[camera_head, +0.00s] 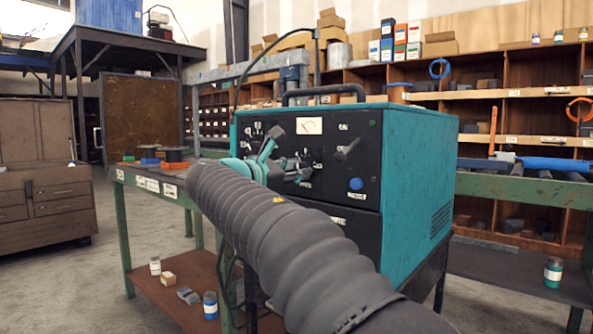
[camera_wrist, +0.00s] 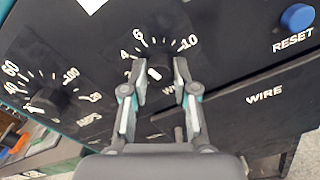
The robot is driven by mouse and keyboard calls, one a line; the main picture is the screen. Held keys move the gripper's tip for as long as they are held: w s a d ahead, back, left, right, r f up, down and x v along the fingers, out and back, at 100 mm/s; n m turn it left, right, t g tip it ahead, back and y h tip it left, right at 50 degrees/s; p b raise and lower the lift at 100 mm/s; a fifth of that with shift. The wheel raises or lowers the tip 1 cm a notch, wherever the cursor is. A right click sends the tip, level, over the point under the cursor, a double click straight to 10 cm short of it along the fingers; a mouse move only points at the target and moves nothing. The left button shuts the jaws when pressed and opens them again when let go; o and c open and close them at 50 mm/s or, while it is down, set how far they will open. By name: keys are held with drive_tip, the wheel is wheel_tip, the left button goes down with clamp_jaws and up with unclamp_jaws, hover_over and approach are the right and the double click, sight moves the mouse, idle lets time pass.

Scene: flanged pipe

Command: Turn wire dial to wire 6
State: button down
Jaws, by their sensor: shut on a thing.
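The wire dial (camera_wrist: 155,73) is a dark round knob with a white mark, set in a ring of white numbers on the black panel. In the wrist view 4, 6 and 10 can be read around its upper side. The exact number its mark points to is hard to tell. My gripper (camera_wrist: 159,68) is shut on the dial, with one fingertip on each side of it. In the head view my gripper (camera_head: 283,168) is at the front of the teal welding machine (camera_head: 412,150), and my arm and gripper hide the dial there.
The amps dial (camera_wrist: 42,101) is left of the wire dial in the wrist view. A blue reset button (camera_wrist: 297,17) is at the upper right. A green-framed workbench (camera_head: 122,220) is left of the machine. Open floor lies further left.

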drive_tip(key=shift+m, duration=1.3)
drive_tip(key=c, duration=0.9)
unclamp_jaws()
drive_tip(key=v, duration=1.2)
drive_tip(key=shift+m, duration=0.4)
